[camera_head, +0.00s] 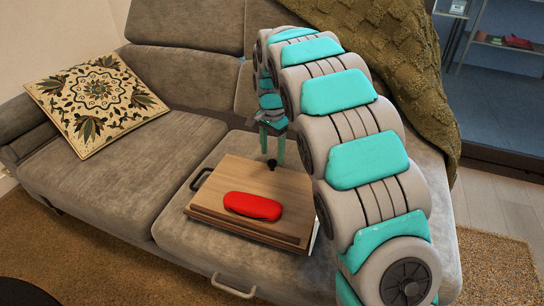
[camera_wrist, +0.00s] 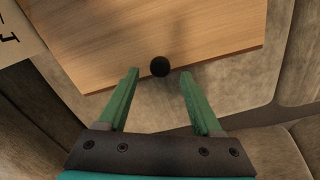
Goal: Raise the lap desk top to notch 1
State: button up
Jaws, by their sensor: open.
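The wooden lap desk top (camera_head: 221,183) lies nearly flat on the right sofa seat, and it also shows in the wrist view (camera_wrist: 150,40). A small black knob (camera_head: 271,163) sits at its far edge; in the wrist view the knob (camera_wrist: 160,67) is just beyond and between the fingertips. My gripper (camera_head: 272,151) is open above that edge, its green fingers (camera_wrist: 158,85) spread with nothing between them that I can see gripped. A red case (camera_head: 253,206) lies on the desk top. Any notches or support under the top are hidden.
A dark handle (camera_head: 201,180) is at the desk's left side and a pale handle (camera_head: 233,287) is at the sofa's front. A patterned cushion (camera_head: 97,103) rests on the left seat. An olive throw (camera_head: 400,60) drapes over the backrest behind my arm. The left seat is mostly clear.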

jog(key=shift+f, duration=1.45)
jog(key=shift+c, duration=0.4)
grip_shut()
